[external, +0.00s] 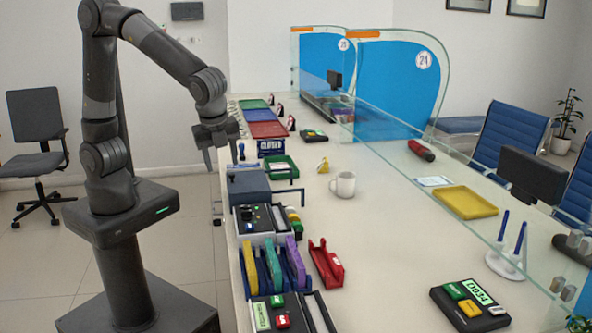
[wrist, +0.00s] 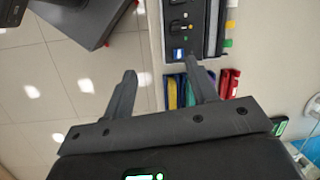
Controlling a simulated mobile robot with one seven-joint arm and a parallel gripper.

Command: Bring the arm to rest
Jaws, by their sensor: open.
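My gripper (external: 219,150) hangs from the raised arm at the counter's left edge, above and left of a grey box (external: 248,188). In the wrist view my gripper (wrist: 164,82) shows two fingers spread apart with nothing between them. The fingers lie over the counter edge, with floor tiles to the left. The arm is bent, its upper link raised and its forearm sloping down to the right.
An office chair (external: 36,140) stands at the left; floor between is clear.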

